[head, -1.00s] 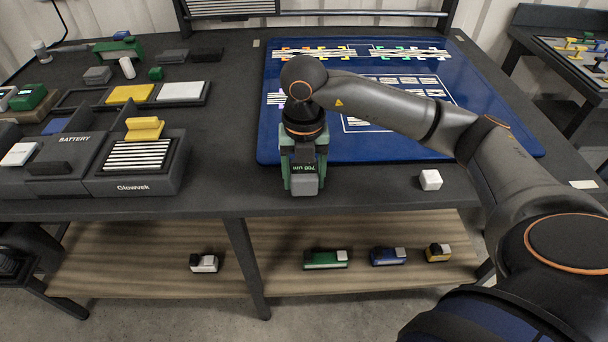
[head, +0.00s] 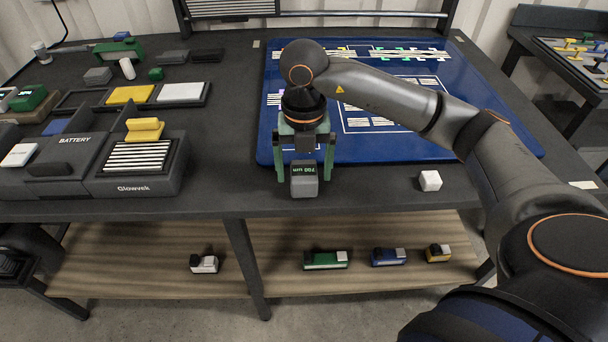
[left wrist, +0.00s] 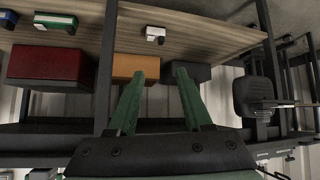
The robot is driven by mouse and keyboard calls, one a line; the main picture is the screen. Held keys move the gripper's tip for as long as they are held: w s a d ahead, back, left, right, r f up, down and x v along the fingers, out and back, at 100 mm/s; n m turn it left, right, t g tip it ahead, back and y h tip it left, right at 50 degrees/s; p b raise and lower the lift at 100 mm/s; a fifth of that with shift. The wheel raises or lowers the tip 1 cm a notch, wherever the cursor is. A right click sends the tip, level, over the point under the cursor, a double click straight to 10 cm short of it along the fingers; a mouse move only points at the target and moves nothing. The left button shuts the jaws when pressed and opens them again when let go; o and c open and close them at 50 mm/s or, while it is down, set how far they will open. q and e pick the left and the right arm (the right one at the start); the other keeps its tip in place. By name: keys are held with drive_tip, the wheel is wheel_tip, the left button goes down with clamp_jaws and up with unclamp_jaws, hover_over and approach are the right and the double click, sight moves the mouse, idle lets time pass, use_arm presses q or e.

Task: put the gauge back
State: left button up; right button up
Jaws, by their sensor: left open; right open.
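The gauge (head: 304,186), a small dark grey block with a green-lit display reading about 700 µm, sits on the dark table near its front edge, just in front of the blue mat. My right gripper (head: 305,176) has green fingers spread wide. One finger is on each side of the gauge, with visible gaps, so it is not gripped. My left gripper (left wrist: 160,85) is open and empty in the left wrist view, facing the lower shelf area. It is not visible in the head view.
A blue mat (head: 400,142) with white strips lies behind. A white cube (head: 430,181) sits to the right. The Glowvek battery unit (head: 140,186) and a tray with a yellow block (head: 130,94) stand left. Small blocks, including a green one (head: 326,260), lie on the lower shelf.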

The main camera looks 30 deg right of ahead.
sight(304, 170)
wheel_tip(304, 170, up, 10)
drive_tip(key=shift+f+p, duration=0.2)
drive_tip(key=shift+p, duration=0.6)
